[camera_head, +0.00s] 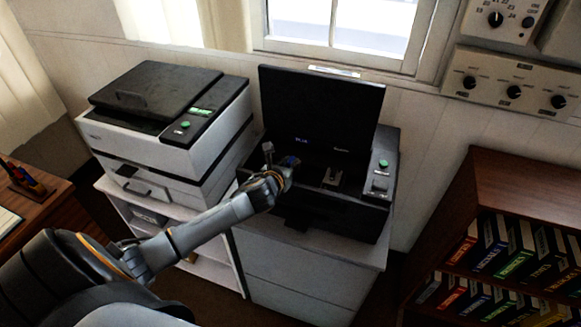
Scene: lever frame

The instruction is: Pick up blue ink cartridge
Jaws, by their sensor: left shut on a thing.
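The blue ink cartridge (290,161) shows as a small blue patch at the fingertips of my left gripper (283,162). The gripper is shut on it, over the left part of the open black printer (345,205). Most of the cartridge is hidden by the gripper, and I cannot tell whether it still touches the printer inside. The printer's lid (320,108) stands raised at the back. My right gripper does not show.
A white and black copier (165,125) stands close on the left, on a white shelf. The black printer rests on a grey cabinet (300,265). A brown bookshelf (510,190) with several binders stands at the right. A window and control panels are on the wall behind.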

